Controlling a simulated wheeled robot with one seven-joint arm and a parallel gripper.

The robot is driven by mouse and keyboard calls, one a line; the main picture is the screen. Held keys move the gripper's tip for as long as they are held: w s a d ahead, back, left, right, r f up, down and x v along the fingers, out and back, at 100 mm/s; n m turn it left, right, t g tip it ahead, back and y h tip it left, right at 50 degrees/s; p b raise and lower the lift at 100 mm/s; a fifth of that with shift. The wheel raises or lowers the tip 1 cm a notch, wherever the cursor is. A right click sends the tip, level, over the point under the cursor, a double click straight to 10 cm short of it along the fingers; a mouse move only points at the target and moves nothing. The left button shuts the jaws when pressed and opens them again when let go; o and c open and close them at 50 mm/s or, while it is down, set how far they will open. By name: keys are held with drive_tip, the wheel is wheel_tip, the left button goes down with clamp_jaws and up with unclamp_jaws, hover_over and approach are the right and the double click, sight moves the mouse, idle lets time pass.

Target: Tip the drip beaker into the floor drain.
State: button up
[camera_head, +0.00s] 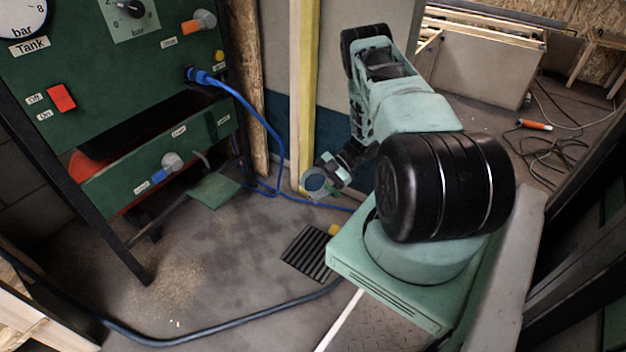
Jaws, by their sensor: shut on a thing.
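My gripper (328,187) is at the end of my arm, in the middle of the camera_head view. It is shut on the drip beaker (313,180), a small clear, greyish round vessel that shows at the gripper's left. The beaker is above the floor. I cannot tell how far it is tilted or whether liquid is in it.
A green panel (60,100) with gauge, switch and valves stands at the left on dark legs. A blue hose (262,122) runs from it past the gripper. A dark hose (215,326) crosses the floor in front. A yellow post (303,80) stands behind the beaker.

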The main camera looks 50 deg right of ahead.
sight(321, 186)
drive_tip(key=h+p, duration=0.1)
drive_tip(key=r+h+p, duration=0.1)
drive_tip(key=h+p, duration=0.1)
drive_tip(key=n+h+p, duration=0.1)
drive_tip(key=p, duration=0.1)
drive_tip(key=shift+d+r+h, duration=0.2)
drive_tip(key=shift+r+h, duration=0.05)
drive_tip(key=shift+h, duration=0.05)
drive_tip(key=f+h, duration=0.1)
drive_tip(key=d+f+b, duration=0.1)
drive_tip(key=f+h+b, duration=0.1)
drive_tip(key=shift+w+d+n+h, duration=0.15)
drive_tip(key=shift+d+n+h, duration=0.15)
drive_tip(key=shift+n, duration=0.1)
drive_tip(key=shift+d+f+h+b, duration=0.2)
drive_tip(key=shift+h+b, duration=0.2)
drive_tip(key=shift+b, duration=0.25)
drive_tip(key=h+b, duration=0.1)
drive_tip(key=b, duration=0.6)
drive_tip(key=shift+w+d+f+n+h, duration=0.1)
drive_tip(key=shift+d+f+n+h, duration=0.2)
drive_tip(key=shift+d+f, duration=0.1)
drive_tip(key=shift+d+f+b, duration=0.1)
drive_tip(key=shift+b, duration=1.1)
drive_tip(key=shift+f+h+b, duration=0.1)
drive_tip(key=shift+h+b, duration=0.3)
drive_tip(key=shift+b, duration=0.85)
